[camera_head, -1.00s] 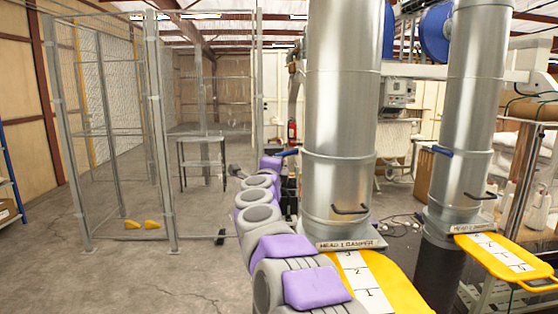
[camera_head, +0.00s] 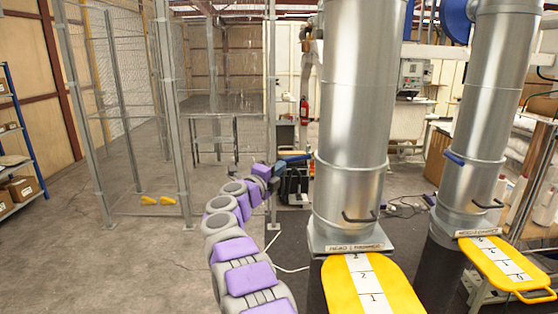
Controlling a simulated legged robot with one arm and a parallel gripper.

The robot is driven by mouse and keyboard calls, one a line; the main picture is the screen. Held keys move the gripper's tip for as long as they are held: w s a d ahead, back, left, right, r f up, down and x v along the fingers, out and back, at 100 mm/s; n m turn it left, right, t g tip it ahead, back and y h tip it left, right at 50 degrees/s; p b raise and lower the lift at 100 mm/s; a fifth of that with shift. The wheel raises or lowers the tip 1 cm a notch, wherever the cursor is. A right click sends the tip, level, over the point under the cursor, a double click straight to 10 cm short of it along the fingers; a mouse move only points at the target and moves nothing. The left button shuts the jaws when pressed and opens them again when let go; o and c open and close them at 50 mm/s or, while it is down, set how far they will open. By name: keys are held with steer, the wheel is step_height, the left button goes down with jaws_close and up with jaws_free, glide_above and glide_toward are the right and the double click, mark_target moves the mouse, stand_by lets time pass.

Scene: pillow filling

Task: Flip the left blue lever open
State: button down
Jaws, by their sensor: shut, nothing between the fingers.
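The left blue lever (camera_head: 296,158) shows as a small blue bar at the left side of the left metal duct (camera_head: 355,120). My arm, purple and grey, reaches up from the bottom of the view. Its end, my gripper (camera_head: 277,171), is small and dark, just left of and slightly below the lever. The gripper is shut with nothing held. I cannot tell whether it touches the lever. The right blue lever (camera_head: 454,157) sits at the left side of the right metal duct (camera_head: 482,110).
Yellow damper plates, one left (camera_head: 400,290) and one right (camera_head: 530,285), stick out below the ducts. A wire-mesh cage (camera_head: 130,120) stands at the left. A red fire extinguisher (camera_head: 304,110) is behind. The floor left of my arm is open.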

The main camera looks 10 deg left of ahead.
steer(key=w+a+h+p, duration=0.1)
steer(key=p, duration=0.2)
steer(key=shift+m+g, duration=0.3)
steer(key=shift+w+a+r+p, duration=0.15)
steer(key=shift+w+a+p, duration=0.1)
steer(key=shift+p, duration=1)
steer(key=shift+w+a+p, duration=0.15)
steer(key=shift+a+p, duration=0.05)
steer(key=shift+p, duration=0.4)
steer(key=shift+f, duration=0.25)
